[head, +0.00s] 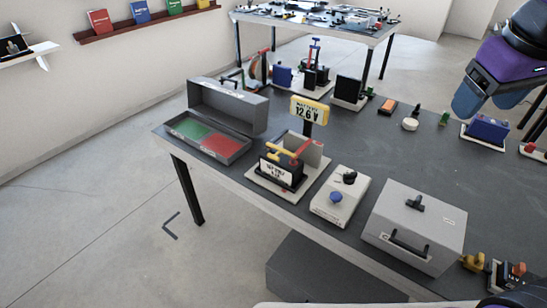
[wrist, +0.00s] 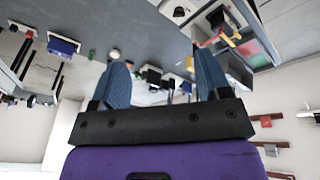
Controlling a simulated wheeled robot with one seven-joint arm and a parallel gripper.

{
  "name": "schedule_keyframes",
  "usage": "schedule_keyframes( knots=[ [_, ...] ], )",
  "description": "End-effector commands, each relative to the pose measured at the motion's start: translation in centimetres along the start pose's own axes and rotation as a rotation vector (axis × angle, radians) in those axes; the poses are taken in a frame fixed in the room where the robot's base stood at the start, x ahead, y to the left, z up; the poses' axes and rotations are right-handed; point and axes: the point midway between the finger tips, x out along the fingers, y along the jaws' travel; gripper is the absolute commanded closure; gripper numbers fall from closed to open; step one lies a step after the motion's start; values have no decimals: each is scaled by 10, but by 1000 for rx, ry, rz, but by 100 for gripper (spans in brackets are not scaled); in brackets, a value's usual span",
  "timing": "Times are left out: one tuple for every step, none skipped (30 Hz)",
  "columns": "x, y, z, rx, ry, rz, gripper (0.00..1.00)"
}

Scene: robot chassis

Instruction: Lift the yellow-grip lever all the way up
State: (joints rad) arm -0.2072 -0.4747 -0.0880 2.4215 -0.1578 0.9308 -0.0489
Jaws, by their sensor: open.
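A bar with a yellow grip (head: 272,147) and a red bar (head: 301,150) sit on a dark box with a white label, on a pale base on the near table, below a yellow "12.6 V" display. The yellow bar looks low, close to the box top; its exact angle is too small to tell. Another yellow part (head: 473,262) stands at the table's near right corner; I cannot tell whether it is a lever. My gripper (head: 490,102) is high at the upper right, far from both. In the wrist view its blue fingers (wrist: 162,75) are apart and empty.
A grey hinged case (head: 228,107) with red and green panels is left of the yellow bar. A pale box with a blue knob (head: 338,200) and a large grey box (head: 415,225) are to its right. The table's middle (head: 375,145) is mostly clear.

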Motion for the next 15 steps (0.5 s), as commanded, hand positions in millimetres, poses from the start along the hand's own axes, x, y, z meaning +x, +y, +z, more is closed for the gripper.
schedule_keyframes(
  knots=[
    [8,-2,-10,-38,-29,5,30],
    [12,-2,-15,-61,-43,11,30],
    [17,-3,-22,-90,-62,18,30],
    [22,-4,-28,-113,-78,24,30],
    [26,-5,-33,-137,-92,30,30],
    [32,-6,-40,-167,-111,39,30],
    [37,-8,-45,-190,-125,46,30],
    [42,-9,-50,-212,-140,53,30],
    [48,-11,-57,-244,-159,64,30],
    [53,-14,-62,-267,-173,72,30],
    [58,-15,-67,-291,-187,80,30],
    [65,-18,-74,-323,-205,92,30],
    [70,-20,-78,-347,-219,101,30],
    [76,-23,-83,-372,-233,111,30],
    [83,-26,-89,-403,-251,124,30]
  ],
)
